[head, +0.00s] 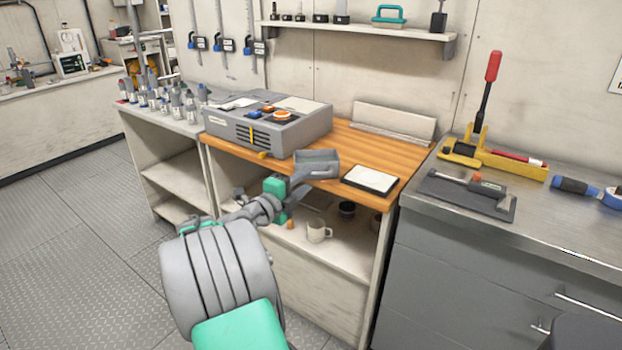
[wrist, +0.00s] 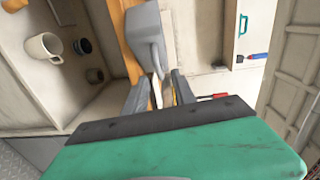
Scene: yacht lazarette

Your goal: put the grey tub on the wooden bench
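The grey tub (head: 317,162) is a small open box at the front edge of the wooden bench (head: 385,155), just right of the grey machine. It looks upright in the head view. I cannot tell whether its base rests fully on the wood. My gripper (head: 298,178) is at the tub's near left side. In the wrist view the tub (wrist: 144,28) lies just beyond my fingertips (wrist: 162,76). The fingers stand apart with a gap between them, and a thin grey part reaches toward that gap. The exact contact is hidden.
A grey machine (head: 268,122) fills the bench's left part. A white tablet-like slab (head: 370,179) lies at the right. A mug (head: 318,231) and a dark cup (head: 347,209) stand on the shelf below. Bare wood shows behind the tub.

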